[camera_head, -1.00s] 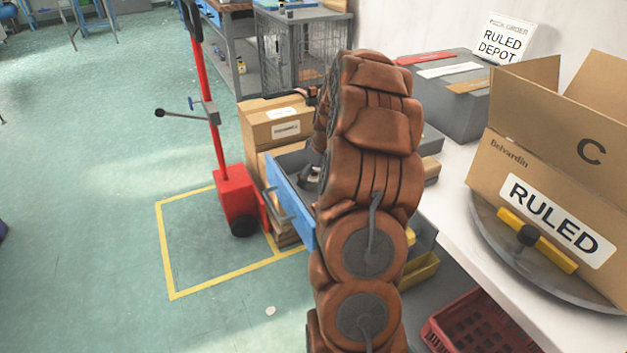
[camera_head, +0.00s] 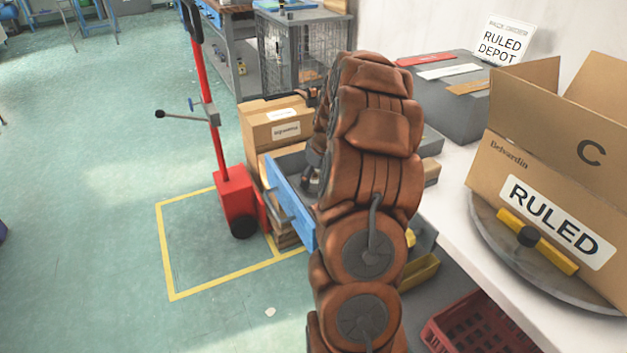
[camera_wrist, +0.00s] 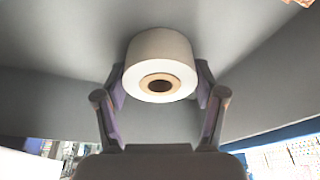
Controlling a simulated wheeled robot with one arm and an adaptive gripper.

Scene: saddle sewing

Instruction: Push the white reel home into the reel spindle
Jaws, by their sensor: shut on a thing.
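In the wrist view the white reel (camera_wrist: 160,50) sits between the fingers of my gripper (camera_wrist: 161,82), which is shut on it. The end of the reel faces the camera and shows a brown core with a dark hole. Plain grey surfaces lie beyond the reel. I cannot make out the reel spindle in either view, nor tell whether the reel is touching it. In the head view my brown arm hides most of the area around the gripper and the reel, which is over or in an open blue-fronted drawer (camera_head: 287,203).
On the right, a white bench bears a "RULED" carton (camera_head: 545,190) on a round turntable. A red crate (camera_head: 480,325) is below.

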